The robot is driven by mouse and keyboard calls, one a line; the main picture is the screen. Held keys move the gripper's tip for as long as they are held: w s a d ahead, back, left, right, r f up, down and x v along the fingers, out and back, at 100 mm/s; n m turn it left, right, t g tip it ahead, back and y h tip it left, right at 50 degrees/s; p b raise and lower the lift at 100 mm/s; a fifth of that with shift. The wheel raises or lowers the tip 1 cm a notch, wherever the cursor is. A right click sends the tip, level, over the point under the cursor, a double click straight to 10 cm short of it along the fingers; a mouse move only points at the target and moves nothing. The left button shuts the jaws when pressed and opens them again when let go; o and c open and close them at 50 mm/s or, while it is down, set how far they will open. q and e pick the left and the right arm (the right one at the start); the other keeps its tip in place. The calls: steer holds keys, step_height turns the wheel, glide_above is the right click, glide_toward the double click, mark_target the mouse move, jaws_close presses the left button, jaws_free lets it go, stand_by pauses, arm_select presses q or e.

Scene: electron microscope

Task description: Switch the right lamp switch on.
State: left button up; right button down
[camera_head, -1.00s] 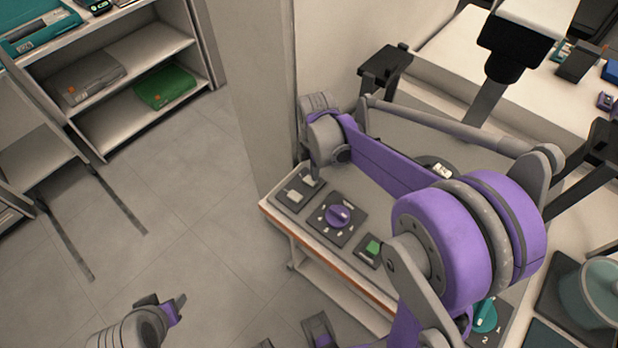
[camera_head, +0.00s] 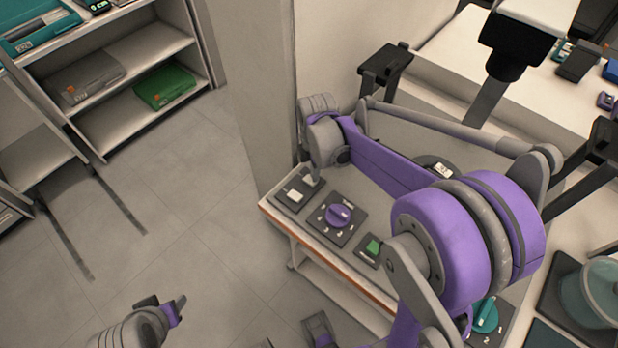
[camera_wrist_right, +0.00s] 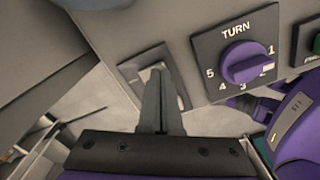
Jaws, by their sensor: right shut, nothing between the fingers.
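The lamp switch plate (camera_head: 281,197) is a dark square at the far left end of the control panel. A pale switch (camera_head: 295,195) shows on it. My right gripper (camera_head: 313,180) is shut and empty, pointing down at the right part of this plate. In the right wrist view its closed fingers (camera_wrist_right: 160,78) cover most of the plate, with a pale bit of switch (camera_wrist_right: 150,72) just behind the tips. Whether they touch, and the right switch's position, I cannot tell. My left gripper (camera_head: 172,310) is low at the left, above the floor, away from the panel; its jaws are unclear.
A purple TURN knob (camera_head: 338,215) and a green button (camera_head: 373,247) sit right of the switch plate. A teal knob (camera_head: 485,315) is farther right. A grey wall column (camera_head: 250,90) stands close behind the panel's left end. Floor (camera_head: 190,210) is clear at the left.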

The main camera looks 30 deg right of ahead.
steer(key=shift+f+b, duration=0.35)
steer(key=shift+f, duration=0.2)
steer(key=shift+r, duration=0.1)
stand_by(0.3)
step_height(320, 180, up, 8)
steer(key=p, duration=0.5)
stand_by(0.3)
stand_by(0.4)
steer(key=s+a+m+t, duration=0.2)
steer(key=s+a+m, duration=0.1)
steer(key=s+m, duration=0.4)
steer(key=s+a+r+m+t, duration=0.1)
steer(key=s+a+m+t, duration=0.2)
steer(key=s+m, duration=0.5)
steer(key=shift+s+a+m, duration=0.25)
steer(key=shift+a+m, duration=0.15)
steer(key=shift+m, duration=0.3)
steer(key=shift+d, duration=0.1)
